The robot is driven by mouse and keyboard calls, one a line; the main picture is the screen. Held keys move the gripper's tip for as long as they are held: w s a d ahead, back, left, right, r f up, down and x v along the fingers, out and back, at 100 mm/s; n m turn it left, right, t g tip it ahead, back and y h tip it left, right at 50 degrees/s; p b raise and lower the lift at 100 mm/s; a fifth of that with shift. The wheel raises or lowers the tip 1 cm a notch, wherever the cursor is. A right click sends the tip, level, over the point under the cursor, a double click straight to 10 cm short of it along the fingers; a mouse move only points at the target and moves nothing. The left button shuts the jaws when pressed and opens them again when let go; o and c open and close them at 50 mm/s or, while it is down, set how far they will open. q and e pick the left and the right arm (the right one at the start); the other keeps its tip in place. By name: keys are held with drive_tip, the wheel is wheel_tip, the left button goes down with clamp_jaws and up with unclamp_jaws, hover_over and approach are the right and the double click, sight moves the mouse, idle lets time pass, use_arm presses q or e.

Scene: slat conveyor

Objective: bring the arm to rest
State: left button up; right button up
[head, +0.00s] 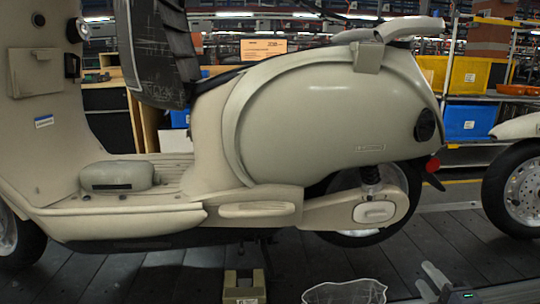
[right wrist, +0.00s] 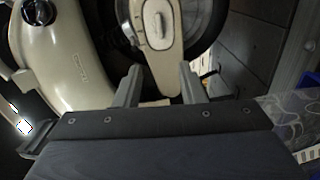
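My right gripper (head: 430,279) is at the bottom right of the head view, low in front of the scooter's rear end. In the right wrist view its two fingers (right wrist: 158,82) stand apart with nothing between them. The cream scooter (head: 320,115) stands upright on the dark slat conveyor (head: 440,240) and fills most of the head view. Its rear body (right wrist: 72,65) and rear wheel hub cover (right wrist: 157,25) show beyond the fingers in the right wrist view, apart from them. My left gripper is not in view.
A clear, white-edged container (head: 345,292) and a beige block-like object (head: 243,290) are at the bottom edge. Another scooter's wheel (head: 522,190) stands at the right. Yellow (head: 468,75) and blue (head: 467,123) bins sit on racks behind. Some conveyor slats in front are bare.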

drive_tip(key=s+a+f+m+g+y, duration=0.1)
drive_tip(key=s+a+f+m+g, duration=0.4)
drive_tip(key=s+m, duration=0.5)
drive_tip(key=s+a+f+m+g+y, duration=0.1)
drive_tip(key=s+a+f+m+g, duration=0.1)
drive_tip(key=s+a+m+g, duration=0.65)
wheel_tip(320, 180, up, 37)
drive_tip(key=s+d+m+t+p, duration=0.1)
drive_tip(key=s+p, duration=0.1)
drive_tip(key=p, duration=3.5)
drive_tip(key=shift+s+d+r+y, duration=0.15)
drive_tip(key=shift+s+y, duration=0.05)
drive_tip(key=shift+y, duration=0.1)
drive_tip(key=shift+m, duration=0.25)
drive_tip(key=shift+o, duration=0.4)
